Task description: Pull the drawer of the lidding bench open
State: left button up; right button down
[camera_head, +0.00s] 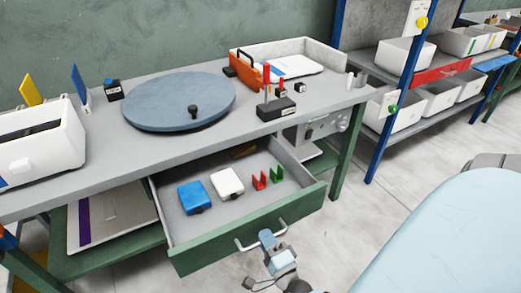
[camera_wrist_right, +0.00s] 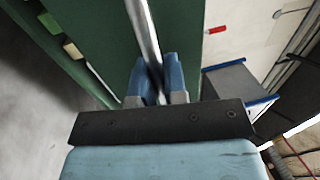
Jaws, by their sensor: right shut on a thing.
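The lidding bench (camera_head: 60,203) has a grey top. Its green-fronted drawer (camera_head: 215,249) stands pulled out well beyond the bench edge. Inside the drawer lie a blue block (camera_head: 193,197), a white block (camera_head: 227,183), a red clip-like piece (camera_head: 260,181) and a green one (camera_head: 276,174). My right gripper (camera_head: 268,237) is at the drawer's metal bar handle (camera_head: 246,246). In the right wrist view, its blue fingers (camera_wrist_right: 157,82) are shut around the bar (camera_wrist_right: 143,30), partly hiding it.
On the bench top are a blue-grey turntable (camera_head: 180,101), a white box (camera_head: 40,148) and a white tray (camera_head: 290,65). A blue-posted shelf with white bins (camera_head: 405,55) stands at the right back. The floor (camera_head: 345,225) right of the drawer is bare.

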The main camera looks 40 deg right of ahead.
jog(key=shift+s, duration=0.15)
pick_arm(q)
jog(key=shift+r, duration=0.1)
jog(key=shift+r, duration=0.1)
pick_arm(e)
jog(key=c, duration=1.2)
grip_release()
jog(key=shift+r, duration=0.1)
